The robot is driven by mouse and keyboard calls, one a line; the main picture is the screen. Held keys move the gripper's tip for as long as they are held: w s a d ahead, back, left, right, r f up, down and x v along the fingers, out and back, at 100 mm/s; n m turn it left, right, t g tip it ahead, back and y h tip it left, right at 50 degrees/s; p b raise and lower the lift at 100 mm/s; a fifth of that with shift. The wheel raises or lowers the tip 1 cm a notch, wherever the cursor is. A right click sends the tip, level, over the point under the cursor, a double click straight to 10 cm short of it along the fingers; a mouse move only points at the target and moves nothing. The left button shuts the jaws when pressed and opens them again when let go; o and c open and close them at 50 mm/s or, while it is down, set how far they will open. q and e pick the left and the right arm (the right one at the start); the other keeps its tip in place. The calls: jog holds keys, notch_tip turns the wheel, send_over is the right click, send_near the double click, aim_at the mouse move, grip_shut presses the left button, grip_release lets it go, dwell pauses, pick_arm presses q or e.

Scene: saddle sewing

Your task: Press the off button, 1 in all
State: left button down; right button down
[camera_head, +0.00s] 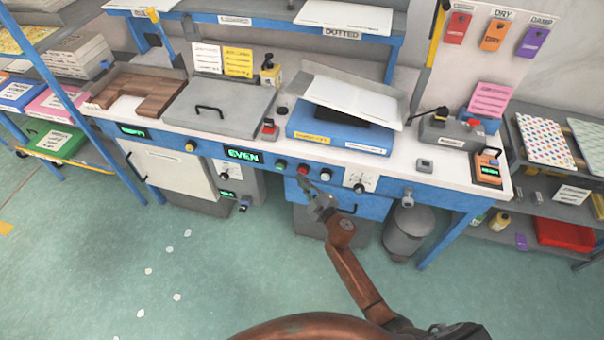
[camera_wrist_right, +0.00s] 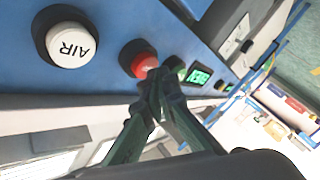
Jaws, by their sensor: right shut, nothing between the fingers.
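A red push button (camera_head: 303,169) sits on the blue front rail of the workbench, between a green button (camera_head: 281,164) and a white button (camera_head: 325,174). No "off" lettering is readable on it. My right gripper (camera_head: 304,182) is shut and empty, with its fingertips just below and in front of the red button. In the right wrist view the red button (camera_wrist_right: 143,62) is partly hidden behind the shut fingertips (camera_wrist_right: 161,78). I cannot tell whether they touch it. My left gripper is not in view.
The white button reading AIR (camera_wrist_right: 70,45) is close beside the red one. A dial (camera_head: 360,186) sits to the right and a green display reading EVEN (camera_head: 243,154) to the left on the rail. A grey bin (camera_head: 408,232) stands below the bench.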

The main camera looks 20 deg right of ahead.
jog(key=shift+w+d, duration=0.3)
jog(key=shift+w, duration=0.1)
dwell(0.5)
jog(key=shift+s, duration=0.1)
jog(key=shift+s+a, duration=0.55)
jog(key=shift+s, duration=0.2)
jog(key=shift+s+a+p, duration=0.35)
jog(key=shift+s+a, duration=0.35)
jog(key=shift+s, duration=0.35)
jog(key=shift+s+a+p, duration=0.35)
jog(key=shift+s+a, duration=0.35)
jog(key=shift+s, duration=0.3)
jog(key=shift+f, duration=0.1)
